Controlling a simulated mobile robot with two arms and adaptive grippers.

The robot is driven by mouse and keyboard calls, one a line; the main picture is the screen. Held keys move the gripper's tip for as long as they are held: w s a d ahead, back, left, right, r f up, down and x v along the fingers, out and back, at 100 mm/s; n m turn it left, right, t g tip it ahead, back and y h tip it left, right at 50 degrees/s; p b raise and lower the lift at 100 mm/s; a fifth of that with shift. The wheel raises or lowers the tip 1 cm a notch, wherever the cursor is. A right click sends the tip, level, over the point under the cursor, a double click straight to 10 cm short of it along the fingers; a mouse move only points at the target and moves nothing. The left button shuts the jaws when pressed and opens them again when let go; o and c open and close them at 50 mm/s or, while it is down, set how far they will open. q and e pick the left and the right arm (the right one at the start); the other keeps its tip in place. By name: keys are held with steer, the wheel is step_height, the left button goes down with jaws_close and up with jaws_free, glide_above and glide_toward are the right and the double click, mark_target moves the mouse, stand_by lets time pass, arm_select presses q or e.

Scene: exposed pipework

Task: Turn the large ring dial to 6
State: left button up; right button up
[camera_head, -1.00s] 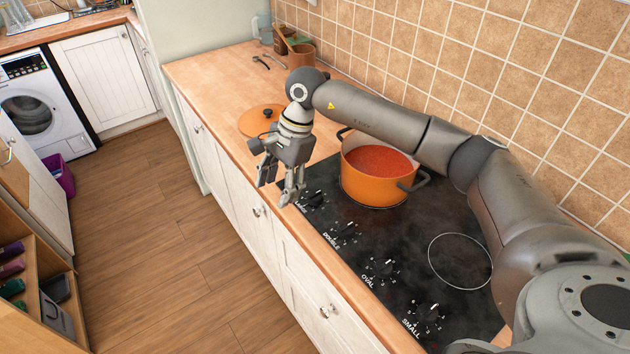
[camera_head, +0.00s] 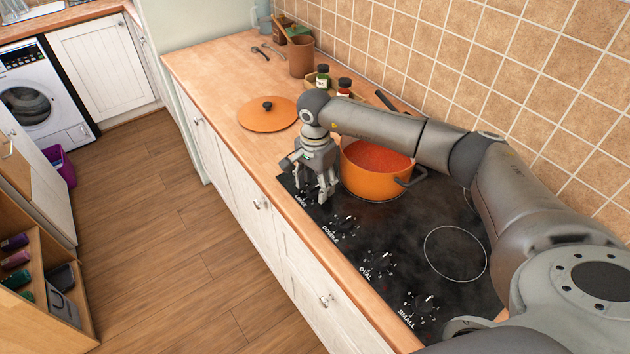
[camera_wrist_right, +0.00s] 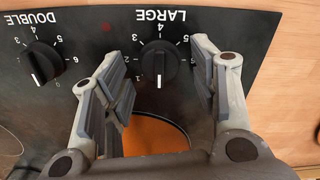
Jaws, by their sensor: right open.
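The large ring dial (camera_wrist_right: 160,63) is a black round knob beside the printed word LARGE. Its white pointer mark faces the bottom of the right wrist view, away from that word; the numeral there is hard to read. My right gripper (camera_wrist_right: 158,56) is open, with one finger on each side of the dial and gaps between them in the picture. I cannot tell whether its tips are level with the knob. In the head view my right gripper (camera_head: 316,192) hangs over the hob's far front corner and mostly hides this dial. My left gripper is not in view.
An orange pot (camera_head: 370,182) of red liquid stands on the hob right behind my gripper. The double dial (camera_wrist_right: 42,62) is next to the large one. An orange lid (camera_head: 266,116) and small jars (camera_head: 322,78) are on the worktop.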

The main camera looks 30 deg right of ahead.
steer(key=shift+f, duration=0.25)
steer(key=c, duration=1)
